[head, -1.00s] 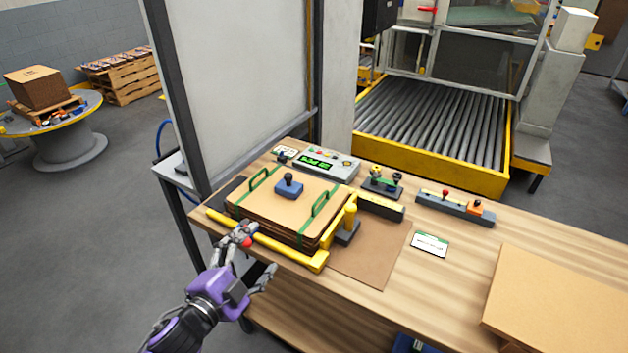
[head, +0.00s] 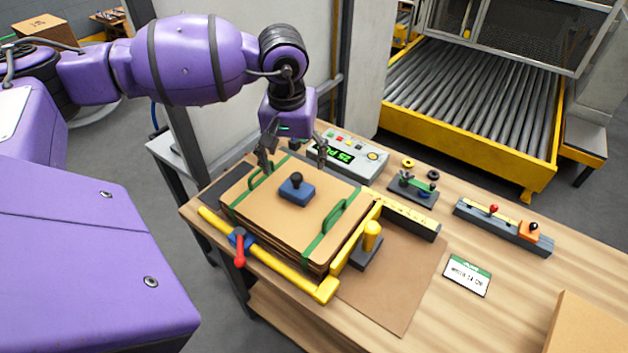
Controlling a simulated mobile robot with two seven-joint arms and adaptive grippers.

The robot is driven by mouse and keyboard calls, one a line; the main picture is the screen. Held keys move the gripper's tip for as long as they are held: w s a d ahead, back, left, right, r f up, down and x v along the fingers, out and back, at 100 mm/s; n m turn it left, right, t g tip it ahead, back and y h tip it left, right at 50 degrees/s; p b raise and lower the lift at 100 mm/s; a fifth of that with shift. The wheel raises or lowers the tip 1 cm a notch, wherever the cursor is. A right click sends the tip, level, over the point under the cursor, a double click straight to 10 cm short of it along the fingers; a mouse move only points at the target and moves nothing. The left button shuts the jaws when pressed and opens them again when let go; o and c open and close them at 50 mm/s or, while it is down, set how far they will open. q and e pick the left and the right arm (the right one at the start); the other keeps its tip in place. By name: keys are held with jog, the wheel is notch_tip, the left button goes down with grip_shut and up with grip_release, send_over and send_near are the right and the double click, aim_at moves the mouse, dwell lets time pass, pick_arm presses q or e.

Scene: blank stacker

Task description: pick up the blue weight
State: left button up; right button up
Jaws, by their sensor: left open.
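The blue weight (head: 297,191) is a small blue block with a black knob on top. It sits on the stack of brown cardboard sheets (head: 265,220), between two green straps with handles. My left gripper (head: 292,162) is open and empty, pointing down above the far side of the stack. Its fingers are spread just beyond the weight in the picture and do not appear to touch it. My right gripper is not in view.
A yellow rail (head: 270,258) with a red lever borders the stack's near edge. A yellow post (head: 371,236) stands at its right. A control box (head: 350,155) with a green display is behind. Bare bench lies around the label card (head: 467,276).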

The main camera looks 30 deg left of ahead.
aim_at(298, 177)
pick_arm(q)
jog(key=shift+s+d+f, duration=0.15)
jog(key=shift+s+f, duration=0.1)
jog(key=shift+f, duration=0.25)
jog(key=shift+s+d+f, duration=0.15)
jog(key=shift+s+f, duration=0.1)
jog(key=shift+f, duration=0.2)
jog(key=f, duration=0.3)
jog(key=f+p, duration=0.1)
jog(key=shift+w+d+f, duration=0.25)
jog(key=shift+w, duration=0.1)
jog(key=shift+w+a+f, duration=0.1)
jog(key=shift+f, duration=0.45)
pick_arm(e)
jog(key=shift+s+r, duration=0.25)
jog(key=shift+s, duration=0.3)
pick_arm(q)
jog(key=c, duration=1.6)
jog(key=shift+c, duration=1.4)
grip_shut()
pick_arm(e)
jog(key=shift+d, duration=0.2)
